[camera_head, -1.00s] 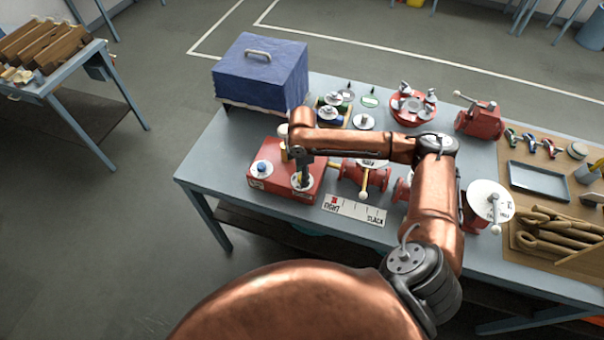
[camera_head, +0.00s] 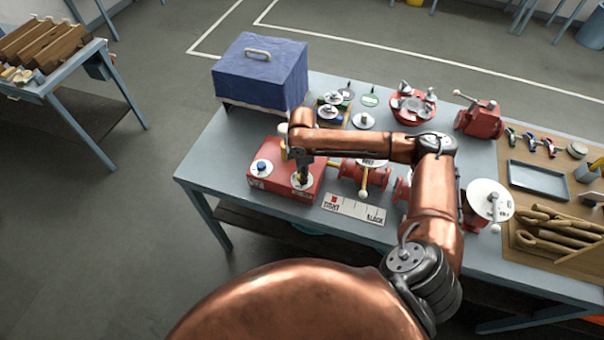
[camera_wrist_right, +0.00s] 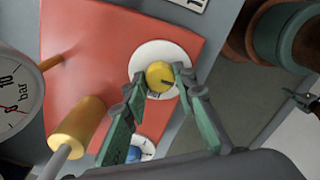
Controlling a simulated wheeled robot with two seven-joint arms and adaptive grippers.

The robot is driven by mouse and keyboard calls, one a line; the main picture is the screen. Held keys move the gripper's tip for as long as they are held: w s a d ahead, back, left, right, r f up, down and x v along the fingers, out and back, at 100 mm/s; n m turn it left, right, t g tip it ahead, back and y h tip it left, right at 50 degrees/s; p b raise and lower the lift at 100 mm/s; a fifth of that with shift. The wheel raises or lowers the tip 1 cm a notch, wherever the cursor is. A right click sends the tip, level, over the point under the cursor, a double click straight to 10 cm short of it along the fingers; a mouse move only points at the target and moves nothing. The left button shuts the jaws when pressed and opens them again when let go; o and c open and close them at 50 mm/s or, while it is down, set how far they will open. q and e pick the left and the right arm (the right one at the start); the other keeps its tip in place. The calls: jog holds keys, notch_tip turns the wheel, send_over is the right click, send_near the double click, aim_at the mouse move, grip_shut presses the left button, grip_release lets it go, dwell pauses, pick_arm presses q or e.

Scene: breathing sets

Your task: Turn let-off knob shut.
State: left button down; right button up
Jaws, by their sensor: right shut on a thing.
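A red box (camera_head: 260,183) stands on the blue-grey bench with two round knobs on top. A yellow knob (camera_wrist_right: 160,76) on a white dial disc (camera_wrist_right: 150,57) sits between the fingertips of my right gripper (camera_wrist_right: 163,80), which is shut on it. In the head view my right gripper (camera_head: 302,178) comes down onto the right end of the box and partly hides that knob. A blue knob (camera_head: 262,166) on its own white disc is at the box's left end; it also shows partly behind a finger in the wrist view (camera_wrist_right: 134,154).
A bar gauge (camera_wrist_right: 14,94) and a yellow-brown fitting (camera_wrist_right: 76,125) are close left in the wrist view. A red valve with a lever (camera_head: 372,178) stands right of the box. A TIGHT/SLACK strip (camera_head: 355,210) lies in front, a blue case (camera_head: 260,75) behind.

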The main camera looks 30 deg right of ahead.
jog(key=shift+r+p, duration=0.1)
jog(key=shift+p, duration=0.5)
jog(key=m+p, duration=0.5)
jog(key=p, duration=0.2)
jog(key=shift+r, duration=0.15)
jog(key=shift+m+p, duration=0.7)
jog(key=shift+m, duration=0.1)
jog(key=shift+f+m, duration=0.2)
jog(key=shift+m, duration=0.8)
jog(key=m, duration=0.3)
jog(key=shift+m, duration=0.3)
jog(key=m, duration=0.5)
jog(key=shift+w+m, duration=0.1)
jog(key=shift+m, duration=0.2)
jog(key=o, duration=1.2)
jog(key=shift+c, duration=0.2)
